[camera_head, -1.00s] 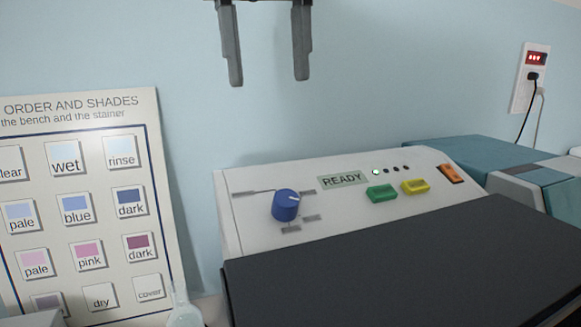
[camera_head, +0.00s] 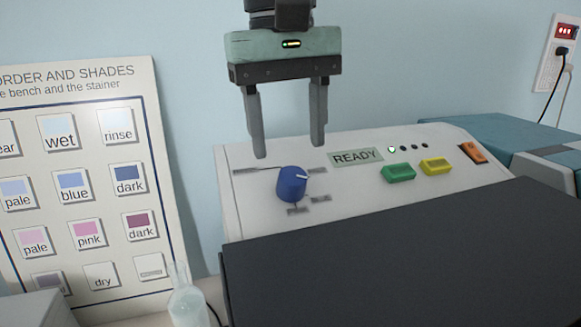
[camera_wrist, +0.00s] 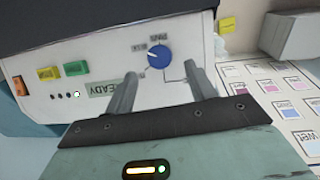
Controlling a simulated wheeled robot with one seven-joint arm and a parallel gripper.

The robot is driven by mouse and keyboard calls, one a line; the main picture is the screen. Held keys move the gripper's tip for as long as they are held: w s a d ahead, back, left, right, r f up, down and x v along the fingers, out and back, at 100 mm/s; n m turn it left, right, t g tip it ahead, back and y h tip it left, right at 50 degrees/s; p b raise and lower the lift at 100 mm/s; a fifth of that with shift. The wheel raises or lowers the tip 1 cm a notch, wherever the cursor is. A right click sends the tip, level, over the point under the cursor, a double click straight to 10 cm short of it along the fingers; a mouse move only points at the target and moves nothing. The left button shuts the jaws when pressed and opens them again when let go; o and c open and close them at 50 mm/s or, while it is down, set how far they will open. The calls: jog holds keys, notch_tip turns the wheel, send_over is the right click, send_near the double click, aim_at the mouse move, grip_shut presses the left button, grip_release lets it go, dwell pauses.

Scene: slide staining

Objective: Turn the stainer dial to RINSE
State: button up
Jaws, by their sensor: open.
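The stainer (camera_head: 240,215) is a white machine with a sloped front panel and a dark lid. Its blue dial (camera_head: 290,184) has a white pointer line aimed to the right and slightly up in the head view. Small grey labels surround the dial, too small to read there. In the wrist view the dial (camera_wrist: 159,56) shows beyond the fingertips. My gripper (camera_head: 289,148) is open and empty, pointing down, with its fingertips just above the dial and apart from it. It also shows in the wrist view (camera_wrist: 163,80). The display (camera_head: 356,158) reads READY.
Green (camera_head: 398,172) and yellow (camera_head: 436,166) buttons and an orange switch (camera_head: 472,152) sit right of the dial. A shade chart (camera_head: 125,262) leans on the wall at left. A clear bottle (camera_head: 188,305) stands in front of it. The dark lid (camera_head: 400,245) lies below the panel.

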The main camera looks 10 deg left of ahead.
aim_at(291, 172)
jog(key=shift+d+f, duration=0.15)
jog(key=shift+f, duration=2.45)
jog(key=c, duration=1)
